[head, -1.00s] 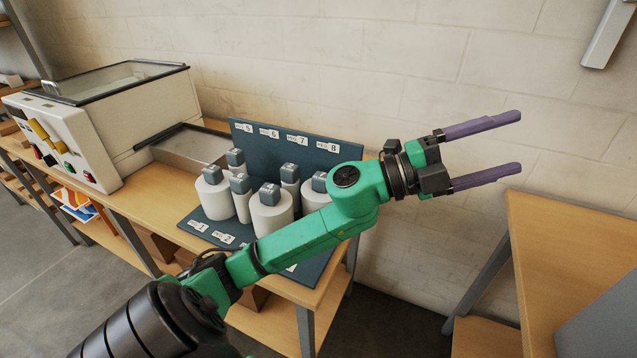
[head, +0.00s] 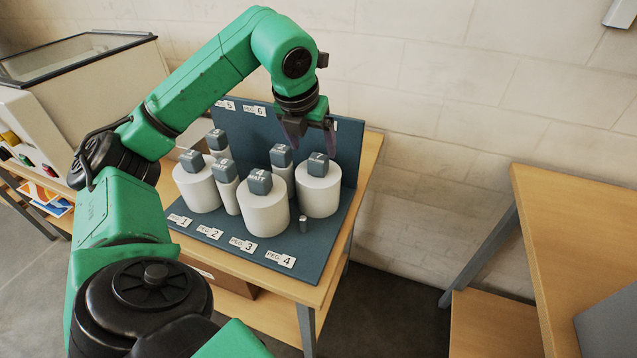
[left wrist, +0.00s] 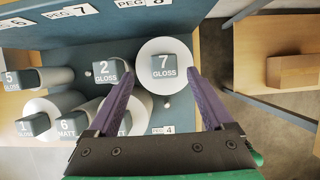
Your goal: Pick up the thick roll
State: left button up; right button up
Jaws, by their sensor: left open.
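Three thick white rolls with grey square caps stand upright on a dark blue peg board (head: 325,265), among thinner rolls. One thick roll (head: 318,196) is at the right; its cap reads "7 GLOSS" in the left wrist view (left wrist: 164,72). Another thick roll (head: 264,213), with a cap marked 4, is at the front middle. The third thick roll (head: 196,190) is at the left. My left gripper (head: 313,143) is open and points down above the right-hand thick roll. In the wrist view its purple fingers flank that roll; contact cannot be told.
Thin rolls, one of them (head: 282,180) just left of the right-hand thick roll, stand close by. A bare metal peg (head: 303,225) stands in front. The board's back panel (head: 348,150) rises behind. A laminator (head: 80,75) is at the left, another table (head: 560,230) at the right.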

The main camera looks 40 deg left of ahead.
aim_at(319, 158)
pick_arm(q)
jog(key=x, duration=0.3)
jog(key=p+x, duration=0.1)
jog(key=x, duration=0.1)
jog(key=shift+w+d+f, duration=0.2)
jog(key=shift+d+f, duration=0.1)
jog(key=shift+f, duration=0.05)
grip_shut()
jog(key=shift+r, duration=0.15)
dwell(0.8)
